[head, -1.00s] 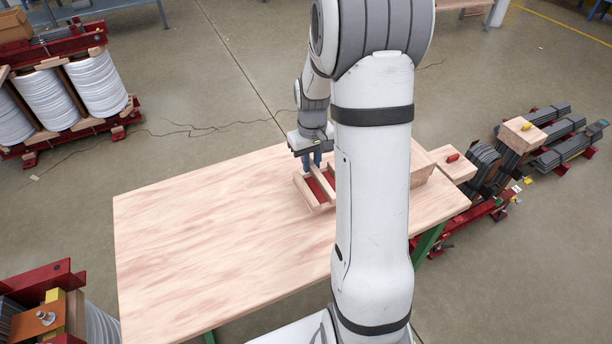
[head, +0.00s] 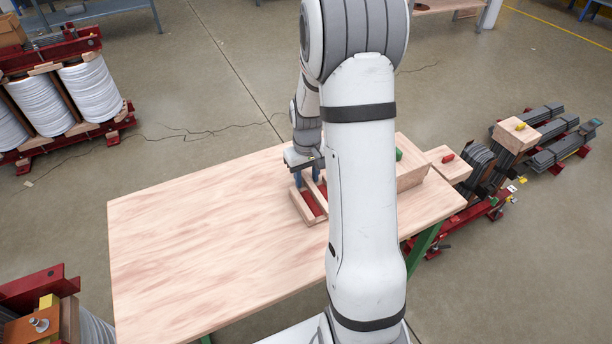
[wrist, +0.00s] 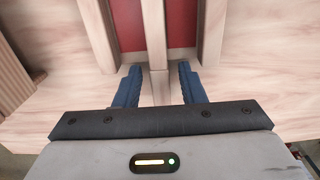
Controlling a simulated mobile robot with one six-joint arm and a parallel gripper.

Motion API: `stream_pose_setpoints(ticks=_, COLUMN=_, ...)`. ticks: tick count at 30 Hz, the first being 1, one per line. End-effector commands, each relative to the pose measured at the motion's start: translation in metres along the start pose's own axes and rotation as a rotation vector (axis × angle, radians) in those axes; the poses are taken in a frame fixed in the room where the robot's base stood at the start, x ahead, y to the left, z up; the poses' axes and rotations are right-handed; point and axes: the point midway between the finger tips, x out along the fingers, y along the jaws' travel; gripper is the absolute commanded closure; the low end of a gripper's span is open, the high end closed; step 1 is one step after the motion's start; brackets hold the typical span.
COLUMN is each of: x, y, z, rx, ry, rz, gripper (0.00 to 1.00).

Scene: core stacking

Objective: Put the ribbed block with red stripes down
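The ribbed block with red stripes (head: 308,207) has pale wooden ribs with red between them. It appears to lie flat on the wooden table (head: 200,240), partly hidden behind my arm. In the wrist view the block (wrist: 155,25) runs off the top of the picture. My gripper (head: 308,178) is at the block's far end. Its blue fingers (wrist: 160,72) are spread on either side of the middle rib, with a gap showing on each side, so it is open and holds nothing.
A wooden box-like block (head: 411,170) with a green piece on it stands right of my arm. A smaller wooden block (head: 447,165) with a red piece is beside it. The table's left half is bare. Transformer coils (head: 90,90) stand on the floor at left.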

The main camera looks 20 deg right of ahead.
Motion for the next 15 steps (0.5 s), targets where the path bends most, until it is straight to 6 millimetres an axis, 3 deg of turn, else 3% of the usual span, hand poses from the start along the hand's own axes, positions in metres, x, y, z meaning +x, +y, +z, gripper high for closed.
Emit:
stream_pose_setpoints(ticks=9, x=-0.003, y=0.0, z=0.0, rx=0.001, ry=0.0, rz=0.0, gripper=0.6)
stream_pose_setpoints(ticks=15, x=-0.03, y=0.001, z=-0.001, rx=0.001, ry=0.005, rz=0.002, gripper=0.6)
